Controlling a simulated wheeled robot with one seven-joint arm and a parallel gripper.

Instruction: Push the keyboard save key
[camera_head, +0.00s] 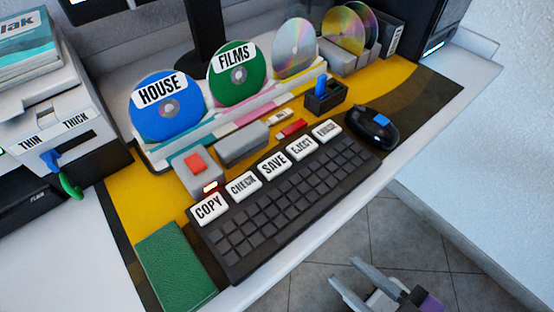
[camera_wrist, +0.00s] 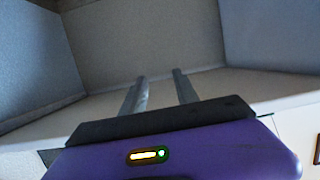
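The black keyboard (camera_head: 290,206) lies on the yellow desk mat, with a row of large white labelled keys along its far edge. The SAVE key (camera_head: 274,163) is the middle one, between CHECK (camera_head: 243,186) and EJECT (camera_head: 301,148). My gripper (camera_head: 360,275) is at the bottom right in the head view, past the desk's front edge and over the floor, well apart from the keyboard. Its two grey fingers are spread with nothing between them. In the wrist view the fingers (camera_wrist: 158,85) point at pale blank surfaces, and no key shows there.
A black mouse (camera_head: 371,128) lies right of the keyboard and a green book (camera_head: 174,264) lies left. A printer-like machine (camera_head: 60,130) stands left. The desk's front edge (camera_head: 340,190) is clear.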

